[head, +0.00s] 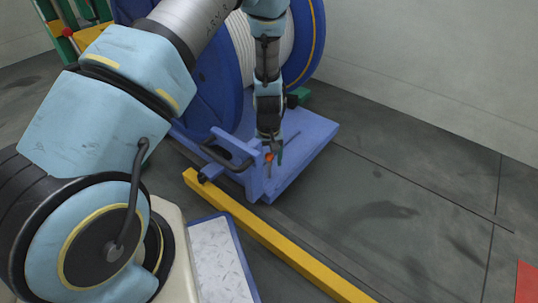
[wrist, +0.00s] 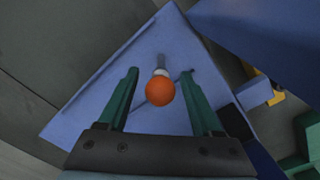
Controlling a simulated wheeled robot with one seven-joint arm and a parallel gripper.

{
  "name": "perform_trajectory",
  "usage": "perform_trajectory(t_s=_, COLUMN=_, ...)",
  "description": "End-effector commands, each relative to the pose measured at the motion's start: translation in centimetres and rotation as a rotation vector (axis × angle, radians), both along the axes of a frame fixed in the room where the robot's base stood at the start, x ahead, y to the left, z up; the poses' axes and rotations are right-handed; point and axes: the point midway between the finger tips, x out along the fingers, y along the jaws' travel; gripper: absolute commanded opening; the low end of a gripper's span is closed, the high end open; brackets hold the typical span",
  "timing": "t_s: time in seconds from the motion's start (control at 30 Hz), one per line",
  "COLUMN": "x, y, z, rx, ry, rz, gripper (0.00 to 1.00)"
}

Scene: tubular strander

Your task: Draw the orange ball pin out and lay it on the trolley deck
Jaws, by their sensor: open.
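The orange ball pin shows its round orange head (wrist: 160,91) in the wrist view, with a pale collar and a short grey stem beyond it. In the head view the ball (head: 268,157) is small, at the blue upright on the trolley's near end. The blue trolley deck (head: 312,142) lies beyond and below it; it also fills the middle of the wrist view (wrist: 85,112). My gripper (wrist: 160,72) is open, its green fingers on either side of the ball with visible gaps. It also shows in the head view (head: 274,153), pointing down. The pin's lower part is hidden.
A large blue reel (head: 300,45) wound with white stands on the trolley behind my arm. A yellow floor rail (head: 270,235) runs in front.

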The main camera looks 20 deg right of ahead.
Motion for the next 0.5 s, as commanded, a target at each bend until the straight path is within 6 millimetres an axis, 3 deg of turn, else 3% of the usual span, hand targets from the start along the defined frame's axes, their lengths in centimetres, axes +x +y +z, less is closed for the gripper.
perform_trajectory(t_s=0.13, x=-0.03, y=0.02, z=-0.99, rx=0.000, ry=0.001, rz=0.001, gripper=0.66)
perform_trajectory(t_s=0.43, x=-0.03, y=0.01, z=-1.03, rx=0.000, ry=0.001, rz=0.001, gripper=0.66)
perform_trajectory(t_s=0.5, x=-0.03, y=0.01, z=-1.03, rx=0.000, ry=0.001, rz=0.000, gripper=0.58)
